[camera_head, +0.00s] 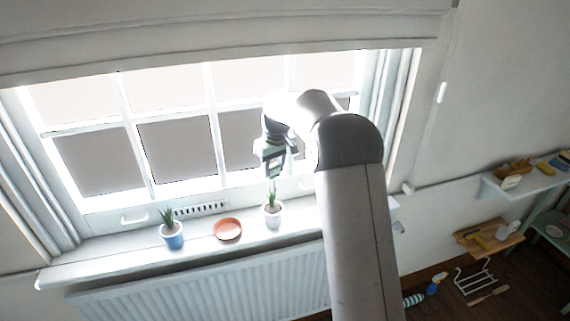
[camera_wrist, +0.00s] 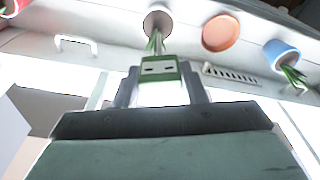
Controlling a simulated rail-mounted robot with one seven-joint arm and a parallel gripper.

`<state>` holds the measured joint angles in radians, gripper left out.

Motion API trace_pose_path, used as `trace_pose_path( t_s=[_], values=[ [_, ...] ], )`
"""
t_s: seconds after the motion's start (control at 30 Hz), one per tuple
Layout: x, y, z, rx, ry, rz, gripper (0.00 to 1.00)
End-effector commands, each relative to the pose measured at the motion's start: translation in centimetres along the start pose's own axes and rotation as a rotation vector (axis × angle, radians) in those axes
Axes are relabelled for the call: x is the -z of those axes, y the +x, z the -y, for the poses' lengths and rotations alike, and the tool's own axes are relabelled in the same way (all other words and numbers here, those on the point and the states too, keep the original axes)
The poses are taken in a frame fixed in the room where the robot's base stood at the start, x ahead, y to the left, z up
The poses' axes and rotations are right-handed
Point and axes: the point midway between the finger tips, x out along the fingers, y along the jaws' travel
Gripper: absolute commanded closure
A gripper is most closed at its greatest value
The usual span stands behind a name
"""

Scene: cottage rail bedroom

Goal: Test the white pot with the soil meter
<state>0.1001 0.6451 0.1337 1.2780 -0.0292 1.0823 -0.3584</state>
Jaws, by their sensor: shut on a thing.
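My gripper (camera_head: 271,165) is shut on the soil meter, above the windowsill. The meter's green body (camera_wrist: 160,69) shows between my fingers (camera_wrist: 160,82) in the wrist view, with two dark marks on its face. The white pot (camera_head: 274,221) with a spiky green plant stands upright on the sill, directly below my gripper. The white pot also shows at the top of the wrist view (camera_wrist: 158,20), just beyond the meter. A thin line runs from the meter down to the plant; I cannot tell whether the probe is in the soil, as leaves overlap it.
A terracotta saucer (camera_head: 228,229) and a blue pot (camera_head: 172,237) with a plant stand left along the sill. A red pot (camera_wrist: 12,6) shows in the wrist view's corner. The window (camera_head: 176,148) is close behind; a radiator (camera_head: 200,289) is below.

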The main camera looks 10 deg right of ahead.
Motion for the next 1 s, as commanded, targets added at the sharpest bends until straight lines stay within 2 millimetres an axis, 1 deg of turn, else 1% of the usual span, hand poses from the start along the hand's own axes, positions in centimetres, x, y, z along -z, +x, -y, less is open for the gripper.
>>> trace_pose_path(
  t_s=[0.3,0.47,0.67,1.0],
  values=[
    [0.0,0.1,0.0,0.000,0.000,-0.001,0.88],
    [-0.1,0.5,0.0,0.000,0.000,-0.001,0.88],
    [-0.3,1.9,0.0,0.000,0.000,-0.001,0.88],
    [-0.8,5.1,0.0,0.001,0.000,0.001,0.88]
  ],
)
